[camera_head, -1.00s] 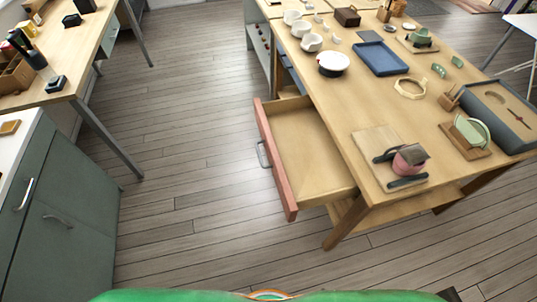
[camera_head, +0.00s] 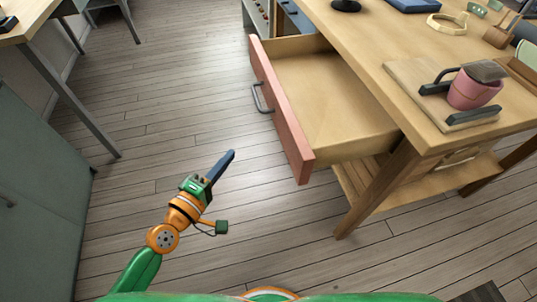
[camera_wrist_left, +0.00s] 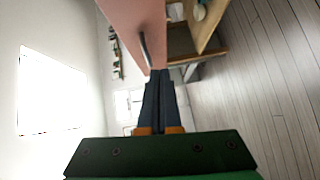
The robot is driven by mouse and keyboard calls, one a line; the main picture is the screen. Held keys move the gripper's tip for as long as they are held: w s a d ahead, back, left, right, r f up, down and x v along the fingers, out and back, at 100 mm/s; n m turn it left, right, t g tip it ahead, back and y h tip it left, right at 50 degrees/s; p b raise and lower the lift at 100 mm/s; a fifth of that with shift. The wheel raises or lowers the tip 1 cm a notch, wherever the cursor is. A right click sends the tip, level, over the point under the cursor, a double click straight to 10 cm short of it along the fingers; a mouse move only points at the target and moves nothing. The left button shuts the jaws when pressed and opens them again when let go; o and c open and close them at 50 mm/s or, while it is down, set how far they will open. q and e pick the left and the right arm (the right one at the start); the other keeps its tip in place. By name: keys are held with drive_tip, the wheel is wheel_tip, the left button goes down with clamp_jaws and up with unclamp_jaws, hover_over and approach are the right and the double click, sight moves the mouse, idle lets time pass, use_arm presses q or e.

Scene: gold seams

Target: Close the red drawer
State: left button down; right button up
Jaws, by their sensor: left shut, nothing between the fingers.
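The red drawer (camera_head: 282,115) stands pulled out from the left side of the wooden table, its inside bare. Its red front carries a grey bar handle (camera_head: 261,97). My left gripper (camera_head: 231,156) is shut and empty, to the left of the drawer front's near end and apart from it. In the left wrist view the red front (camera_wrist_left: 135,25) and its handle (camera_wrist_left: 145,50) show ahead of the shut fingers (camera_wrist_left: 159,75). My right gripper is not in view.
The wooden table (camera_head: 365,45) holds a board with a pink cup (camera_head: 472,92) near its front corner. A table leg (camera_head: 375,190) stands below the drawer. A grey-green cabinet (camera_head: 40,190) stands at the left. The floor between is clear.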

use_arm(q)
drive_tip(key=d+r, duration=0.1)
drive_tip(key=h, duration=0.1)
approach(277, 115)
drive_tip(key=shift+n+t, duration=0.3)
drive_tip(key=w, duration=0.4)
drive_tip(key=shift+w+a+f+p, duration=0.2)
drive_tip(key=shift+w+a+p, duration=0.1)
drive_tip(key=shift+p, duration=0.1)
drive_tip(key=d, duration=0.2)
drive_tip(key=shift+w+d, duration=0.25)
drive_tip(key=shift+d, duration=0.05)
drive_tip(key=shift+w+d, duration=0.1)
drive_tip(key=shift+d, duration=0.4)
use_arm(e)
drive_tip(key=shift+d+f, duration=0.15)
